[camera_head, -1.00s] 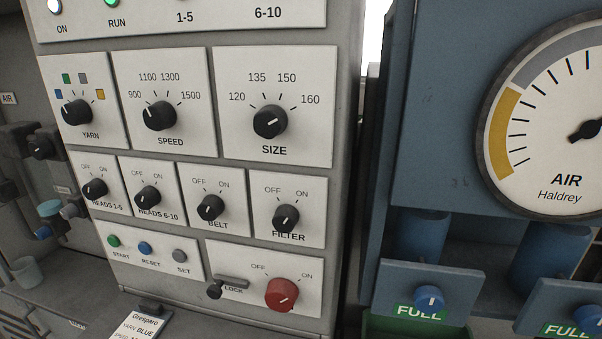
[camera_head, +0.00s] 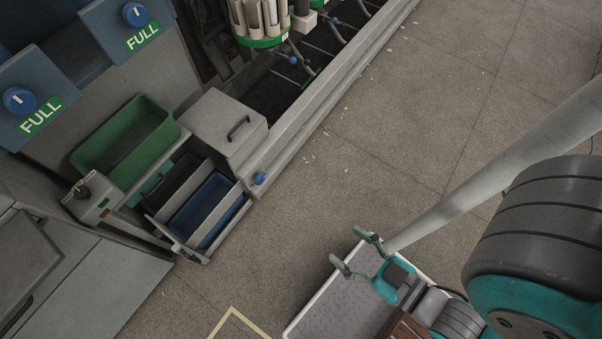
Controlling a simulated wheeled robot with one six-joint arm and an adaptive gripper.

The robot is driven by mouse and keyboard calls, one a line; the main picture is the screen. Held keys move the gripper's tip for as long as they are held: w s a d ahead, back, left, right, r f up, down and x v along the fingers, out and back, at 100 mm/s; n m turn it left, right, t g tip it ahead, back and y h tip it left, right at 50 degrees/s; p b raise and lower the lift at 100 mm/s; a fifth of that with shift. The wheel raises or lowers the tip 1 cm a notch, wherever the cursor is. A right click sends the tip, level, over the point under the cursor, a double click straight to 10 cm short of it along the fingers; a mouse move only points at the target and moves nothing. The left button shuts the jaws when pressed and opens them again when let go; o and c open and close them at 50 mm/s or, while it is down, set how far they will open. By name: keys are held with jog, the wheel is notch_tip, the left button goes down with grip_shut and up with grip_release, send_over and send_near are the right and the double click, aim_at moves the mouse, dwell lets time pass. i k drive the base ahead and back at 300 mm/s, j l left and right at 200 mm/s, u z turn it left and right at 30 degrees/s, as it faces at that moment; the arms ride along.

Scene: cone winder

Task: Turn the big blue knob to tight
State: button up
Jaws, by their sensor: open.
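Two blue knobs with white pointer marks sit on blue plates above green FULL labels at the upper left, one nearer (camera_head: 19,100) and one farther (camera_head: 135,14). A smaller blue knob (camera_head: 260,178) is low at the corner of a grey lidded box. No "tight" marking is readable, and I cannot tell which knob is the big one. My gripper (camera_head: 350,248) is open and empty at lower centre right, its two fingers apart, over a grey tray. It is well away from all the knobs.
A green bin (camera_head: 125,140) and a blue bin (camera_head: 208,210) stand beside the grey lidded box (camera_head: 222,125). A small black lever switch (camera_head: 80,190) is left of them. A white-rimmed grey tray (camera_head: 340,310) lies below my gripper. Grey floor (camera_head: 390,130) is open at centre right.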

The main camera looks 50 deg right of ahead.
aim_at(261, 178)
jog(key=k+z, duration=0.25)
jog(key=i+j, duration=0.1)
jog(key=i, duration=0.55)
jog(key=i+j+z, duration=0.1)
jog(key=i, duration=0.55)
